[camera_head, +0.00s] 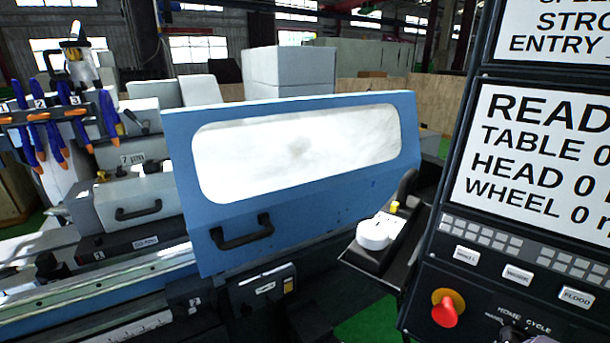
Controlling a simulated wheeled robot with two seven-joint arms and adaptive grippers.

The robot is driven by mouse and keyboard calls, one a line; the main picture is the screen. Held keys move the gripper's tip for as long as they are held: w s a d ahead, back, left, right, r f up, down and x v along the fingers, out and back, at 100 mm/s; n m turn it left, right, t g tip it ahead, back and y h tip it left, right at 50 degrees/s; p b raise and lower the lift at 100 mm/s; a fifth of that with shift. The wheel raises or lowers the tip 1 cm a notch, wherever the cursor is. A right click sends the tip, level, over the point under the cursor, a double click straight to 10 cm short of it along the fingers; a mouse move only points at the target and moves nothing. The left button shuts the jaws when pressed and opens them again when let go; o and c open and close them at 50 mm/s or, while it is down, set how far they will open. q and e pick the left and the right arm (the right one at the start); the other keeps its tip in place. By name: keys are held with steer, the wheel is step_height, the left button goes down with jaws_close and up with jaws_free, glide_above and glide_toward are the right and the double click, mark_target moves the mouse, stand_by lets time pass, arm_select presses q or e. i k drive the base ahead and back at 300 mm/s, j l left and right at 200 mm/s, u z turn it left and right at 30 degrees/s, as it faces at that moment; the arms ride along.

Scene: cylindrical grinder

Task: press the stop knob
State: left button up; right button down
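The stop knob (446,309) is a red mushroom-shaped button on a yellow collar. It sits at the lower left of the dark control panel (420,290), near the bottom right of the head view. Its red cap stands out from the panel and nothing covers it. I see neither my left nor my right gripper clearly. A dark shape is cut off at the bottom edge below the "HOME CYCLE" lettering, and I cannot tell what it is.
A readout screen (545,150) and labelled buttons (518,275) are above and right of the knob. A small side tray (370,258) with a white round item (375,234) juts out left of the panel. The grinder's blue windowed door (290,215) is further left.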

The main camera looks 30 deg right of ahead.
mark_target(444, 314)
steer(key=z, duration=0.5)
steer(key=k+l+z, duration=0.1)
steer(key=z, duration=0.4)
steer(key=l+z, duration=0.1)
steer(key=z, duration=0.4)
steer(key=k+l+z, duration=0.1)
steer(key=z, duration=0.4)
steer(key=l+z, duration=0.1)
steer(key=z, duration=0.4)
